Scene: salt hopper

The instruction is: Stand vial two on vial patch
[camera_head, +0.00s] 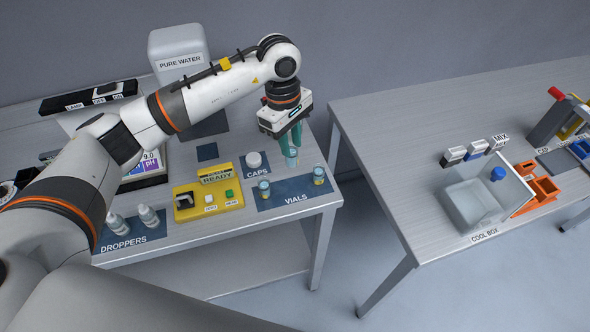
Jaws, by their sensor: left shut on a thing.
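The vial patch (291,188) is a dark blue mat marked VIALS at the near right of the left table. My left gripper (291,143) points down with its teal fingers shut on a small clear vial (292,158). This vial is upright, at the patch's back edge in the picture; I cannot tell whether it touches down. No numbers on the vials can be read. My right gripper is not in view.
A white cap (253,160) sits on the CAPS mat, beside a yellow READY device (208,194). Dropper bottles (149,216) stand at the front left. A pure water tank (181,55) is behind. A second table with a cool box (470,203) stands right, across a gap.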

